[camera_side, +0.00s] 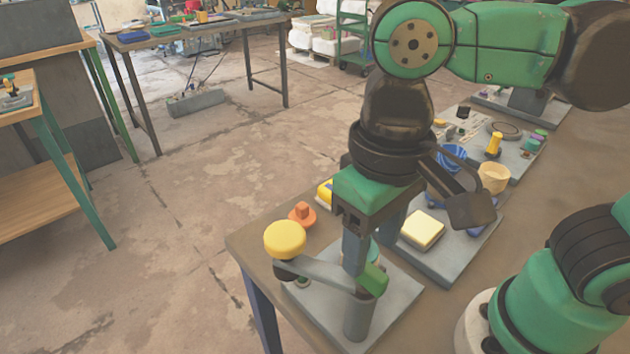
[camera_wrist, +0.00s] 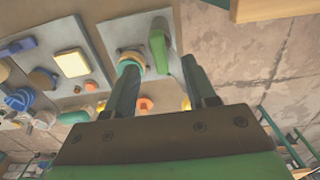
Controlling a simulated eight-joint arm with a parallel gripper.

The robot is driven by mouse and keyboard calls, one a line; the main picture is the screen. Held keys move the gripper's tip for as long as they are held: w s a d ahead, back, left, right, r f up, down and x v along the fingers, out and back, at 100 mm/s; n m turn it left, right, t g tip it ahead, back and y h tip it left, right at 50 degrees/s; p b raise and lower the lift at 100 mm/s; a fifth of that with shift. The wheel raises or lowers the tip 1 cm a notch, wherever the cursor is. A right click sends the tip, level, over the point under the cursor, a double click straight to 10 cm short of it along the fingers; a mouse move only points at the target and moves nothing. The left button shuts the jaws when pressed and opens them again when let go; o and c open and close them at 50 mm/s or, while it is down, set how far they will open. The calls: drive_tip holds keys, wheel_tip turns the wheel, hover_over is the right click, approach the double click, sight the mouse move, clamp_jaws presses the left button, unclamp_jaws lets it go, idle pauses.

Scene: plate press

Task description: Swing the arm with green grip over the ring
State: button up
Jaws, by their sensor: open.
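The press arm (camera_side: 325,273) is a pale grey bar above a grey plate (camera_side: 312,318), with a yellow round knob (camera_side: 285,238) at its left end. Its green grip (camera_side: 373,279) is at the other end, by a grey post (camera_side: 358,318). My gripper (camera_side: 368,256) points down over it, open and empty. In the wrist view the green grip (camera_wrist: 158,50) lies between the lines of the two fingers of my gripper (camera_wrist: 160,66); contact cannot be told. A yellow-and-teal ring (camera_wrist: 131,58) sits beside the grip, partly behind one finger; in the side view my fingers mostly hide it.
An orange knob (camera_side: 302,214) stands behind the yellow one. A second grey plate (camera_side: 448,262) with a pale yellow block (camera_side: 422,230) lies to the right. The table's left edge is close to the press.

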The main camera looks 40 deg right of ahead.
sight(369, 267)
drive_tip(key=shift+f, duration=1.8)
clamp_jaws()
